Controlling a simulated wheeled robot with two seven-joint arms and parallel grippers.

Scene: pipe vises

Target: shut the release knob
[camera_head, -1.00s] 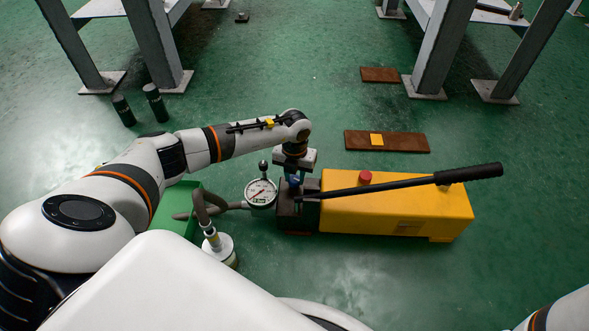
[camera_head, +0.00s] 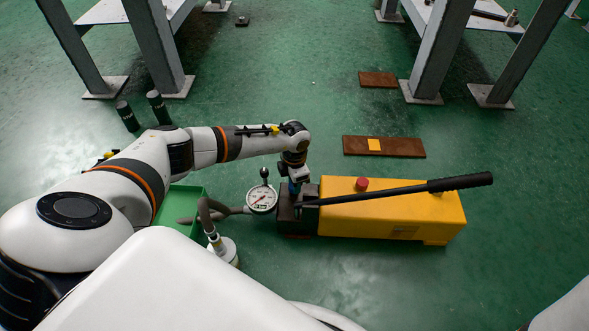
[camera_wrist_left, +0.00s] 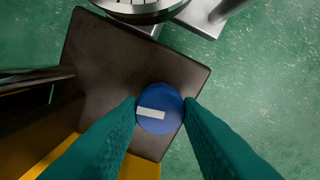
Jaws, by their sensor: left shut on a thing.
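The release knob (camera_wrist_left: 160,108) is a round blue cap with a white bar mark, on the dark block (camera_wrist_left: 110,70) at the end of the yellow pump (camera_head: 390,212). In the left wrist view the bar lies nearly level, slightly tilted. My left gripper (camera_wrist_left: 160,103) has its two teal fingers on either side of the knob, shut on it. In the head view my left gripper (camera_head: 295,187) points down over the dark block and mostly hides the knob. My right gripper is out of view.
A black pump lever (camera_head: 410,189) runs over the yellow body to the right. Rusty plates (camera_head: 408,147) lie behind. Grey table legs stand farther back.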

